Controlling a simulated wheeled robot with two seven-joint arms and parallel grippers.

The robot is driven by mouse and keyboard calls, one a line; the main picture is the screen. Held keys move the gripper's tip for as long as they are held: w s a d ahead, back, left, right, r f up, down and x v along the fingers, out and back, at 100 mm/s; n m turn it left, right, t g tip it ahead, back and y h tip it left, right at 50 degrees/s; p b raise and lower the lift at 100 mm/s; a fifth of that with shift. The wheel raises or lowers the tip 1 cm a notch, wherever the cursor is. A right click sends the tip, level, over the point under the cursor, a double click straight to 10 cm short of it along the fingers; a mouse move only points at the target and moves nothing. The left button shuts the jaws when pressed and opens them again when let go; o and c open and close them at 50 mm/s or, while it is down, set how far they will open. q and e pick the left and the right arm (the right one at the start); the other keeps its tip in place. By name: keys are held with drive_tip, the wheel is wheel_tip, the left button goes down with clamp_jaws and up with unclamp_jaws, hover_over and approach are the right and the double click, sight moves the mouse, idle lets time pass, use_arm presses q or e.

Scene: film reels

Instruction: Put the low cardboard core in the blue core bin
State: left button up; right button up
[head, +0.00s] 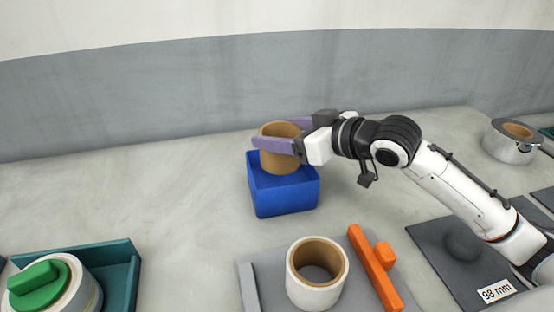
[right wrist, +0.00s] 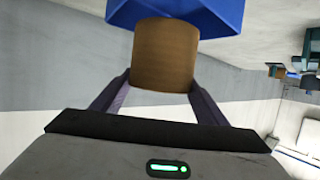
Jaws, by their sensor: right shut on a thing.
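The low cardboard core (head: 281,160) is a short brown tube. My right gripper (head: 285,135) is shut on it, with one purple finger on each side. The core is upright at the mouth of the blue core bin (head: 284,195), overlapping the bin's opening in the head view. The right wrist view also shows the core (right wrist: 165,55) between the fingers, with the blue bin (right wrist: 190,12) beyond it. I cannot tell whether the core touches the bin. My left gripper is not in view.
In front stands a grey tray (head: 247,285) with a white-wrapped roll (head: 312,285) and an orange bar (head: 374,268). A teal tray (head: 122,270) is at front left. A dark mat (head: 440,260) marked 98 mm and a silver roll (head: 508,145) are at right. The counter left of the bin is clear.

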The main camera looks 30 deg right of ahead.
sight(296, 158)
wheel_tip(296, 158, down, 6)
drive_tip(key=shift+r+b, duration=0.1)
drive_tip(key=shift+b, duration=0.2)
drive_tip(key=o, duration=1)
drive_tip(key=shift+o, duration=0.2)
drive_tip(key=v, duration=0.9)
drive_tip(key=shift+s+r, duration=0.1)
drive_tip(key=shift+s, duration=0.2)
drive_tip(key=shift+v, duration=1.25)
